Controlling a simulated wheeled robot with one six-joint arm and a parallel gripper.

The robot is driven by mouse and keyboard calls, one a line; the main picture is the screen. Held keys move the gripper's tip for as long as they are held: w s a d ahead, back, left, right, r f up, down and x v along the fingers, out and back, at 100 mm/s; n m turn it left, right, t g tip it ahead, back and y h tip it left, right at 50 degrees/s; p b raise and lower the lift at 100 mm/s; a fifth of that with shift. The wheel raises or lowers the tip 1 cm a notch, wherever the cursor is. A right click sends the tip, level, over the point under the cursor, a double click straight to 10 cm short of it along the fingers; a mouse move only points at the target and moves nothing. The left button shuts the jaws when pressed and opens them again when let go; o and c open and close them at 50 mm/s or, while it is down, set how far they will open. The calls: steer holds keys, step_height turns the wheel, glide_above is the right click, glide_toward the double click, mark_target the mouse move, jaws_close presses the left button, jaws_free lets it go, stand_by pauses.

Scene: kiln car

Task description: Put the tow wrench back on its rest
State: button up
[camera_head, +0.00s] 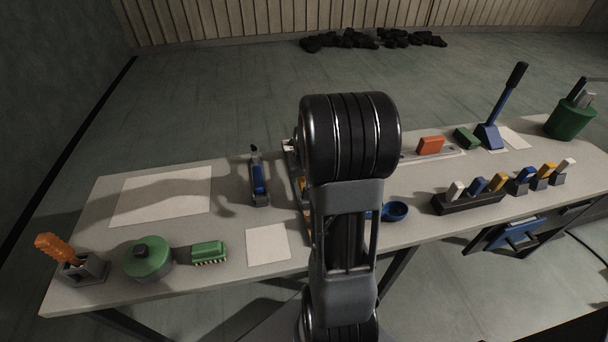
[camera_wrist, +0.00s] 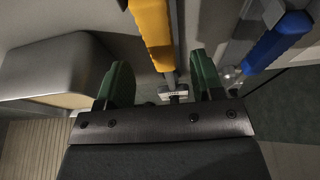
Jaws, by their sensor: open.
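I cannot tell for certain which tool is the tow wrench. In the wrist view, a yellow-handled tool (camera_wrist: 152,32) with a metal shaft extends between the green fingers of my gripper (camera_wrist: 160,62). My gripper is open, with gaps seen on both sides of the tool. A blue-handled tool (camera_wrist: 276,42) lies to the right of the fingers. In the head view, a blue-handled tool (camera_head: 258,180) rests in a dark holder left of my arm. My arm hides my gripper there and most of the yellow and orange item behind it.
The bench (camera_head: 95,215) carries a green round pot (camera_head: 148,258), a green brush (camera_head: 209,252), an orange-handled tool (camera_head: 55,248), a blue cup (camera_head: 396,210), a blue lever (camera_head: 497,115) and a dark rack (camera_head: 465,203). Pale sheets (camera_head: 268,245) cover some bare areas.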

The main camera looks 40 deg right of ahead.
steer(key=shift+r+p, duration=1)
steer(key=shift+r, duration=0.5)
steer(key=shift+r, duration=0.1)
steer(key=shift+r, duration=0.3)
steer(key=v, duration=1.3)
steer(key=shift+s+p, duration=0.15)
steer(key=shift+p, duration=0.25)
steer(key=shift+a, duration=0.1)
steer(key=s+a+n+p, duration=0.1)
steer(key=s+a, duration=0.3)
steer(key=a, duration=0.5)
steer(key=s+a+r+n+y+p, duration=0.1)
steer(key=s+a+n, duration=0.3)
steer(key=a, duration=0.6)
steer(key=shift+a+r+t+p, duration=0.15)
steer(key=shift+a+t+p, duration=0.15)
steer(key=shift+p, duration=0.45)
